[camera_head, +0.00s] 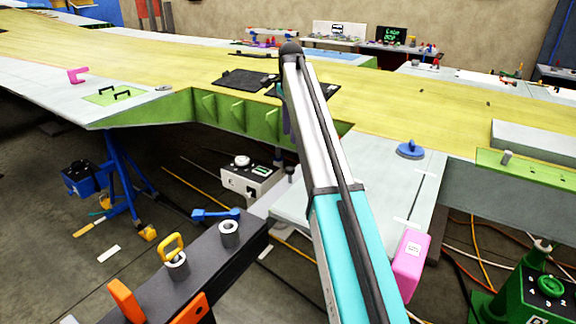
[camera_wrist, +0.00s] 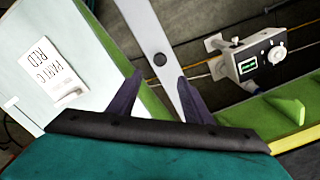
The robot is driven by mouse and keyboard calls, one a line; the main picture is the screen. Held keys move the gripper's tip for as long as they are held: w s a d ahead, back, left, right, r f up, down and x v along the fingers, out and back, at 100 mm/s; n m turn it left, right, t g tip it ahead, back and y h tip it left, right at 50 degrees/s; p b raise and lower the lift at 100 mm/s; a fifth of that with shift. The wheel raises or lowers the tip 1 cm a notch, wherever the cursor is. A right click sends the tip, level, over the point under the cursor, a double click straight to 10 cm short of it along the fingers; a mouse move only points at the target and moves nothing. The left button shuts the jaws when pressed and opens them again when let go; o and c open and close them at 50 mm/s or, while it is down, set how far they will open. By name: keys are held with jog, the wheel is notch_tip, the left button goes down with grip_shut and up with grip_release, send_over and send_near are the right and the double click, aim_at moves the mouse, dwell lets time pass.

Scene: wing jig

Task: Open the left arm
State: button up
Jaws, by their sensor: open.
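A flat light-grey bar (camera_wrist: 152,38) with a round hole runs down between my fingers in the wrist view. It may be the left arm, but no label on it shows this. My gripper (camera_wrist: 160,95) is open, with one dark finger on each side of the bar. I cannot tell whether the fingers touch it. In the head view my own arm hides most of the gripper and the bar. The yellow-topped wing structure (camera_head: 420,105) with a green ribbed edge (camera_head: 235,115) stretches across the head view.
A white box with a dial (camera_head: 250,178) stands below the green edge; it also shows in the wrist view (camera_wrist: 258,60). A blue trestle (camera_head: 125,180) stands at left. A blue knob (camera_head: 410,149) and a pink block (camera_head: 411,265) are at right. Cables lie on the floor.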

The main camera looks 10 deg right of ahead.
aim_at(290, 167)
jog(key=shift+f+p, duration=1.75)
jog(key=shift+f, duration=5.05)
grip_shut()
